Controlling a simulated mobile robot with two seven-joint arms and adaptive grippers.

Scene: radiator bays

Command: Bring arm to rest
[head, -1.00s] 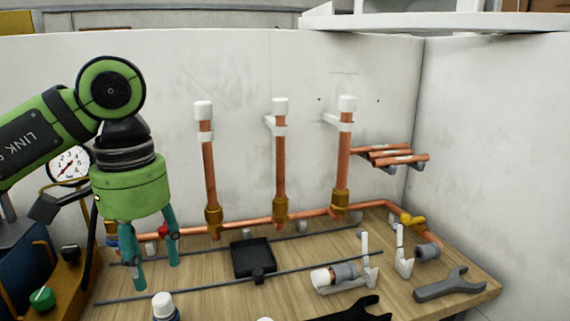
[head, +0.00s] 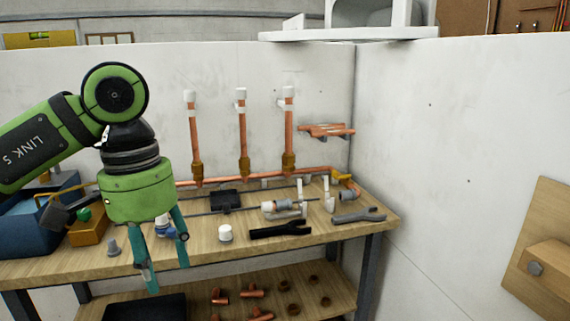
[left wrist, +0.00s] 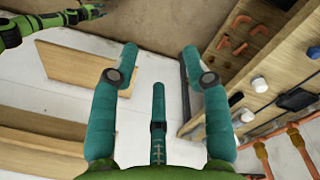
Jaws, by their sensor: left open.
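My left arm, green and black, comes in from the left in the head view. Its gripper (head: 163,276) points down with teal fingers spread and nothing between them. It hangs in front of the workbench (head: 75,262), covering part of its front edge. In the left wrist view the same gripper (left wrist: 159,62) shows its fingers apart and empty, over pale floor. The head view does not show my right gripper.
Copper risers (head: 242,135) with white caps stand along the back wall. Copper fittings (head: 252,290) lie on the lower shelf. A wooden panel (head: 545,222) is on the right wall.

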